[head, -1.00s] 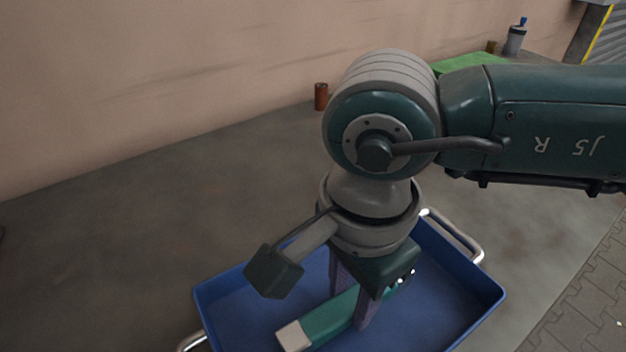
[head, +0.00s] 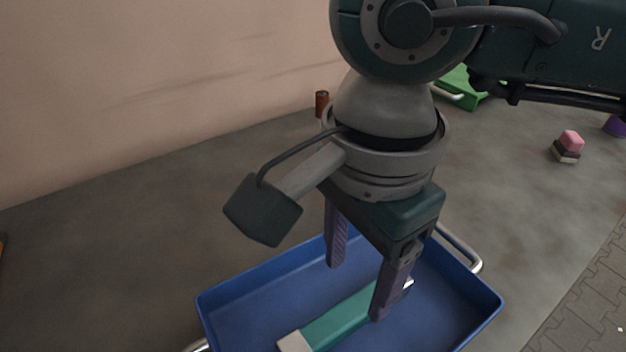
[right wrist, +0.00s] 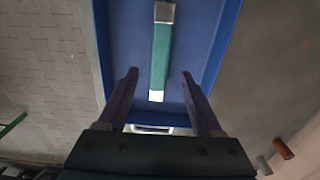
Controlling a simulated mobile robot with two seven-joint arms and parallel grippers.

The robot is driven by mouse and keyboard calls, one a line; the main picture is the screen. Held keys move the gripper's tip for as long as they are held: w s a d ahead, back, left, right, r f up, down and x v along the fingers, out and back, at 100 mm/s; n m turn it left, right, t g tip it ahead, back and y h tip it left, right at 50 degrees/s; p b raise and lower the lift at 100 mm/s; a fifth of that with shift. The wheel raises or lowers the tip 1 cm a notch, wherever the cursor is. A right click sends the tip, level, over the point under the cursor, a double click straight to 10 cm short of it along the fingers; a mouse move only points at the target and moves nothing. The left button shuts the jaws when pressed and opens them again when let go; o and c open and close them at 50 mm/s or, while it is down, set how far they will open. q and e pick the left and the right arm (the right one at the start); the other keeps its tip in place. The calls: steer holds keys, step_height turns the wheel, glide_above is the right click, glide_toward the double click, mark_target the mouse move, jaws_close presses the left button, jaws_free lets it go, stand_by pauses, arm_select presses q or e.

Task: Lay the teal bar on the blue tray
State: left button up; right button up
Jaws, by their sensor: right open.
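The teal bar (head: 346,319) has pale ends and lies in the blue tray (head: 231,298), on its floor. In the right wrist view the bar (right wrist: 160,58) lies lengthwise on the tray floor (right wrist: 201,45), ahead of the fingertips and between their lines. My right gripper (head: 356,291) is open and empty above the tray, its fingers apart and clear of the bar. In the right wrist view its two fingers (right wrist: 160,73) are spread wide. In the head view the near finger hides part of the bar. My left gripper is not in view.
The tray has metal handles, one at its right (head: 459,247). A brown cylinder (head: 322,103) stands by the wall. A green tray (head: 462,88) is behind my arm. A pink-topped stack (head: 569,146) and a purple thing (head: 615,126) are at the right.

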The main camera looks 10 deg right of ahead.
mark_target(350, 310)
step_height(350, 310, up, 5)
steer(key=s+a+r+m+g+y, duration=0.1)
steer(key=s+a+r+y, duration=0.25)
steer(key=a, duration=0.35)
steer(key=s+a+r+m+g+y, duration=0.1)
steer(key=s+a+r+m+y, duration=0.1)
steer(key=s+a+r+y, duration=0.25)
steer(key=s+a+r+m+g+y, duration=0.1)
steer(key=a+r+y, duration=0.35)
steer(key=a, duration=0.35)
steer(key=w+r+m+t+y, duration=0.5)
steer(key=r+m+t+y, duration=0.3)
steer(key=r+m, duration=0.4)
steer(key=w+d+r+m+t+h, duration=0.2)
steer(key=w+d+m+t+h, duration=0.7)
steer(key=m+t, duration=0.7)
steer(key=w+d+f+m+g+h, duration=0.35)
steer(key=d+f+m+h, duration=0.65)
steer(key=d+f+m, duration=0.5)
steer(key=s+d+f+m+g+h, duration=0.2)
steer(key=s+d+f+m+g, duration=0.2)
steer(key=s+f+m+g, duration=0.6)
steer(key=s+f+n+g, duration=0.1)
steer(key=s+f+g, duration=0.3)
steer(key=s+f, duration=0.3)
steer(key=s, duration=0.3)
steer(key=shift+s+d+f+y, duration=0.2)
steer(key=shift+s+d+y, duration=0.15)
steer(key=shift+s+d, duration=0.05)
